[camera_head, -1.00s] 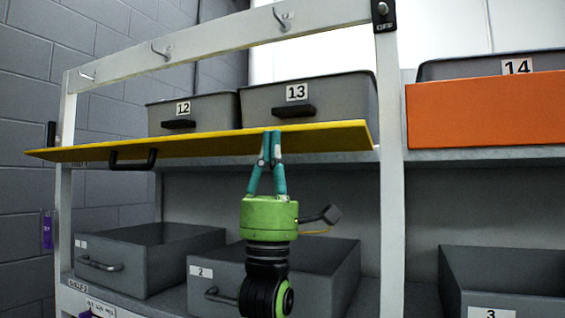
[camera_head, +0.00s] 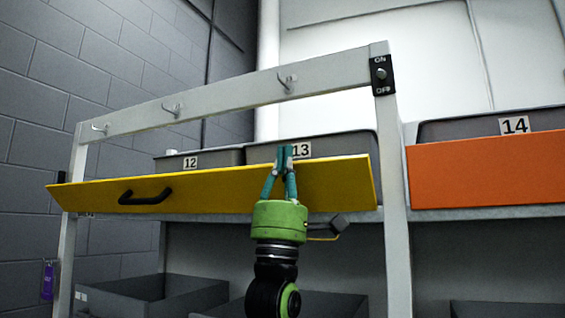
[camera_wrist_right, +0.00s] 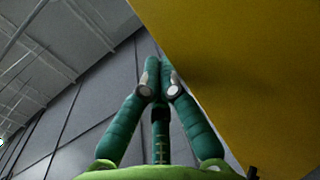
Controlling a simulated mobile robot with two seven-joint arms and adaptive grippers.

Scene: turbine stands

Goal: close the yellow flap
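The yellow flap (camera_head: 225,188) is tilted part-way up in front of the bins on the upper shelf; its front face and black handle (camera_head: 145,196) show in the head view. My right gripper (camera_head: 285,150) is in front of the flap, its teal fingertips together at about the flap's top edge, with nothing seen between them. In the right wrist view the closed fingers (camera_wrist_right: 159,70) are beside the yellow flap (camera_wrist_right: 250,70), which fills the right side. I cannot tell whether they touch it. My left gripper is not in view.
Bins 12 (camera_head: 215,158) and 13 (camera_head: 340,145) stand behind the flap. An orange panel (camera_head: 485,172) is to the right, in front of bin 14 (camera_head: 470,128). Grey bins (camera_head: 150,295) are below. Hooks and an ON/OFF switch (camera_head: 381,75) are on the frame above.

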